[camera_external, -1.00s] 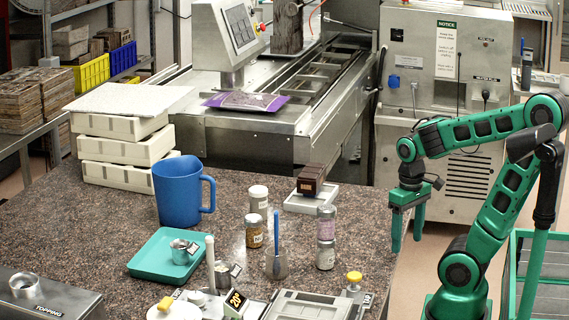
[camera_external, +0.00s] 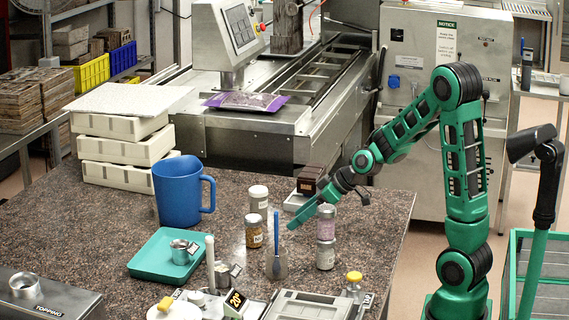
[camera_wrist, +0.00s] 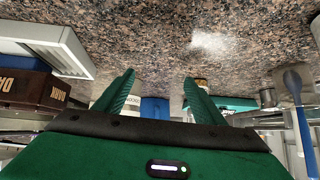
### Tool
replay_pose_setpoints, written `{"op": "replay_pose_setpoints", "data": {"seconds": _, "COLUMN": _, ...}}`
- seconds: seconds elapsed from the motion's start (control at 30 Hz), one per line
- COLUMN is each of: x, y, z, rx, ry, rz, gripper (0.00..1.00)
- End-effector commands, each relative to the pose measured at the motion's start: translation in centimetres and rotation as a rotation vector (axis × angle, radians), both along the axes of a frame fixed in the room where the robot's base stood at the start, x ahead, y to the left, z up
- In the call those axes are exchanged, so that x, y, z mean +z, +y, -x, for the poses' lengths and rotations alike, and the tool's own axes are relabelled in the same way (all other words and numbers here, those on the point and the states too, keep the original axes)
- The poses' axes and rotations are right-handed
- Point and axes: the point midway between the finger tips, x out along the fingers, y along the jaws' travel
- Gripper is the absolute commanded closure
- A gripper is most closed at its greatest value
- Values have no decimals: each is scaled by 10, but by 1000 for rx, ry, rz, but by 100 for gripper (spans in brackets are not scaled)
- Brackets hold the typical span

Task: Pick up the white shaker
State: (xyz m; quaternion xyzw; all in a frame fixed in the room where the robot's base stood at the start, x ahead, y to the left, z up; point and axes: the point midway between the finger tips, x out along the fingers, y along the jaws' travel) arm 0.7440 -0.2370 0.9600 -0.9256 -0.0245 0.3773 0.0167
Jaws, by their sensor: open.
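The white shaker (camera_external: 258,199) stands upright on the speckled counter, behind an amber-filled jar (camera_external: 254,231) and right of the blue mug (camera_external: 183,191). In the wrist view a white labelled shape that looks like the shaker (camera_wrist: 133,102) shows just inside the left finger, partly hidden by it. My gripper (camera_external: 301,217) is low over the counter, right of the shaker and apart from it, with its fingers pointing left and down. The wrist view shows the fingers (camera_wrist: 158,77) spread with nothing held between them.
Two stacked jars (camera_external: 326,224) stand close beside my gripper. A grey jug (camera_external: 277,264) with a blue-handled tool is in front. A brown box (camera_external: 310,180) on a pale tray is behind. A teal tray (camera_external: 146,262) lies at the left. Bare counter lies between the shaker and my gripper.

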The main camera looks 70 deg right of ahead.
Motion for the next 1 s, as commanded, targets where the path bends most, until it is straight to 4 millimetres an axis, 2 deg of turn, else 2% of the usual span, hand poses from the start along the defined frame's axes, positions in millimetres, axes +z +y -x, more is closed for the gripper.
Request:
{"op": "replay_pose_setpoints", "data": {"seconds": 0.03, "x": -3, "y": -9, "z": -17, "rx": 3, "ry": -54, "rz": 3, "gripper": 36}}
{"op": "replay_pose_setpoints", "data": {"seconds": 0.1, "x": 0, "y": -20, "z": -39, "rx": 6, "ry": -142, "rz": 10, "gripper": 36}}
{"op": "replay_pose_setpoints", "data": {"seconds": 0.23, "x": 6, "y": -39, "z": -67, "rx": -7, "ry": -272, "rz": 25, "gripper": 36}}
{"op": "replay_pose_setpoints", "data": {"seconds": 0.47, "x": 13, "y": -57, "z": -88, "rx": -31, "ry": -377, "rz": 40, "gripper": 36}}
{"op": "replay_pose_setpoints", "data": {"seconds": 0.8, "x": -5, "y": -57, "z": -129, "rx": -30, "ry": -381, "rz": 40, "gripper": 36}}
{"op": "replay_pose_setpoints", "data": {"seconds": 1.0, "x": -9, "y": -56, "z": -140, "rx": -31, "ry": -381, "rz": 40, "gripper": 36}}
